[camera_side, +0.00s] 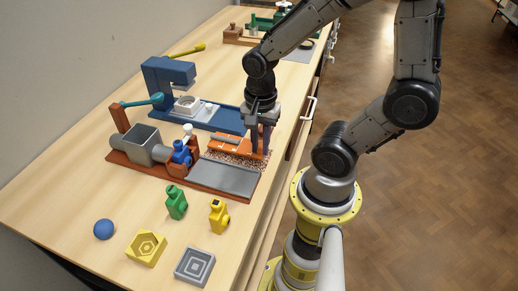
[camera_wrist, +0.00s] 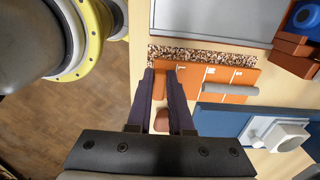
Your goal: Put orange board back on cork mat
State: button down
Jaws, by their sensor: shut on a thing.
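The orange board (camera_side: 228,146) is a flat slab with white marks and a grey bar on top. It also shows in the wrist view (camera_wrist: 192,82). The speckled brown cork mat (camera_side: 236,160) shows along the board's near side, and as a strip in the wrist view (camera_wrist: 195,54). The board covers the rest of it. My gripper (camera_side: 262,150) points down and is shut on the right end of the board in the side view. Its fingers also show in the wrist view (camera_wrist: 166,72). I cannot tell whether the board touches the mat or hangs just above it.
A grey plate (camera_side: 223,176) lies close in front of the mat. A blue press (camera_side: 208,115) stands behind the board. A rust-red base with a grey box (camera_side: 145,143) and a blue piece (camera_side: 182,153) is to the left. Green (camera_side: 176,203) and yellow (camera_side: 218,216) pieces stand in front.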

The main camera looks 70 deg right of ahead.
jog(key=shift+f, duration=0.95)
jog(key=c, duration=0.8)
grip_release()
jog(key=shift+f, duration=0.1)
jog(key=shift+s+a+r+n+t, duration=0.25)
jog(key=shift+a+r+n+t, duration=0.55)
jog(key=shift+r+n, duration=2.1)
jog(key=shift+s+a+r+n+t, duration=0.35)
jog(key=shift+r+n+t, duration=0.7)
jog(key=shift+r+n, duration=1.85)
jog(key=shift+s+a+r+n+t, duration=0.1)
jog(key=shift+a+r+n+t, duration=0.75)
jog(key=shift+r+n, duration=2.05)
jog(key=shift+d+f+n, duration=0.15)
jog(key=shift+f+n, duration=0.15)
